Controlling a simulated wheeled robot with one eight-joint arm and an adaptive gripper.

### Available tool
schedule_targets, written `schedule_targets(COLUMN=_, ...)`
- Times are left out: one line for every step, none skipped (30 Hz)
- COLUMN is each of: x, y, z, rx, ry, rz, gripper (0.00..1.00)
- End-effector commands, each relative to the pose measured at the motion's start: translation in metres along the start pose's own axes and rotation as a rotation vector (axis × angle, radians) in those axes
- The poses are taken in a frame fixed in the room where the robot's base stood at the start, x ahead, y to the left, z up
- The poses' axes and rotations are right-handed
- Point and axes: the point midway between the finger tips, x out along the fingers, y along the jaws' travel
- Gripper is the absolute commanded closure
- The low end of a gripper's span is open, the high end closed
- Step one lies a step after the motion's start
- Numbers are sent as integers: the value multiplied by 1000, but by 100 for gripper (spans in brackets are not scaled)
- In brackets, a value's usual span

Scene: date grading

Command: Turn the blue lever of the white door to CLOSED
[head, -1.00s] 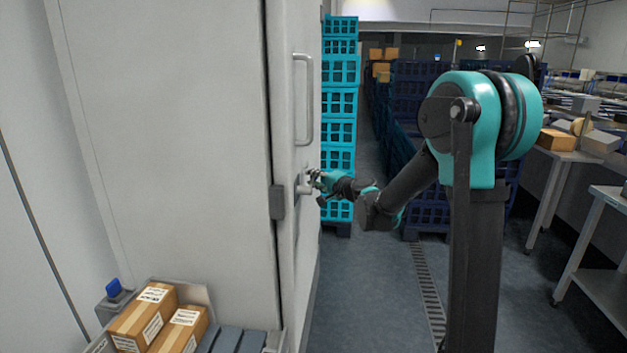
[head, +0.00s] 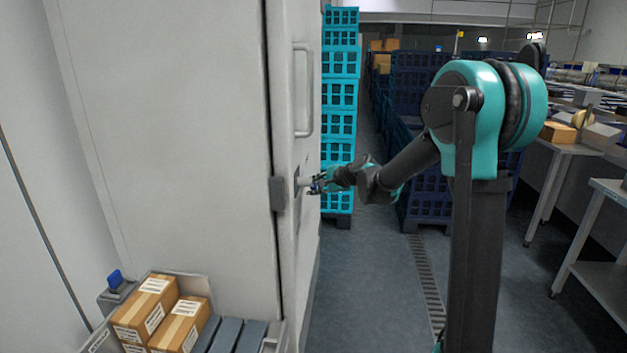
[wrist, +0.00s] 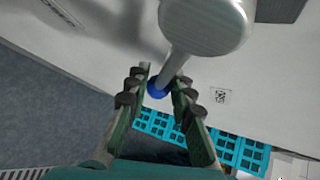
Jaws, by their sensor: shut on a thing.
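The white door (head: 305,235) stands nearly edge-on at the left of the head view. Its lever shows in the wrist view as a grey round hub (wrist: 205,25) with a grey shaft and a blue ball end (wrist: 158,88). The shaft runs from the hub down and left between my fingers. My gripper (head: 316,184) is at the door, below its long pull handle (head: 308,90). In the wrist view my gripper (wrist: 162,92) is shut on the lever near its blue end.
Turquoise crates (head: 340,95) are stacked just beyond the door, with dark blue crates (head: 420,90) farther right. Boxes (head: 145,310) sit in a tray at the lower left. Metal tables (head: 575,155) stand at the right. The floor (head: 375,280) between is clear.

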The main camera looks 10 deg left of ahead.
Motion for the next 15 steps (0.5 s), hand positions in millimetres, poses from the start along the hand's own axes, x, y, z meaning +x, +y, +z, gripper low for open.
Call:
schedule_targets(x=1, y=4, z=0, rx=29, ry=-9, rz=31, gripper=100)
schedule_targets(x=1, y=7, z=1, rx=49, ry=-14, rz=50, gripper=100)
schedule_targets(x=1, y=10, z=2, rx=75, ry=-21, rz=77, gripper=100)
schedule_targets(x=1, y=13, z=2, rx=95, ry=-28, rz=97, gripper=100)
schedule_targets(x=1, y=16, z=3, rx=116, ry=-33, rz=116, gripper=100)
schedule_targets(x=2, y=20, z=4, rx=142, ry=-40, rz=143, gripper=100)
schedule_targets(x=2, y=23, z=5, rx=161, ry=-46, rz=163, gripper=100)
schedule_targets(x=1, y=25, z=6, rx=181, ry=-52, rz=183, gripper=100)
schedule_targets(x=1, y=29, z=7, rx=208, ry=-59, rz=209, gripper=100)
schedule_targets(x=1, y=31, z=8, rx=228, ry=-65, rz=228, gripper=100)
schedule_targets(x=1, y=34, z=9, rx=247, ry=-71, rz=248, gripper=100)
schedule_targets(x=0, y=37, z=10, rx=274, ry=-78, rz=275, gripper=100)
schedule_targets(x=0, y=40, z=11, rx=294, ry=-83, rz=294, gripper=100)
schedule_targets(x=-1, y=42, z=13, rx=314, ry=-89, rz=314, gripper=100)
schedule_targets(x=-2, y=46, z=14, rx=340, ry=-96, rz=340, gripper=100)
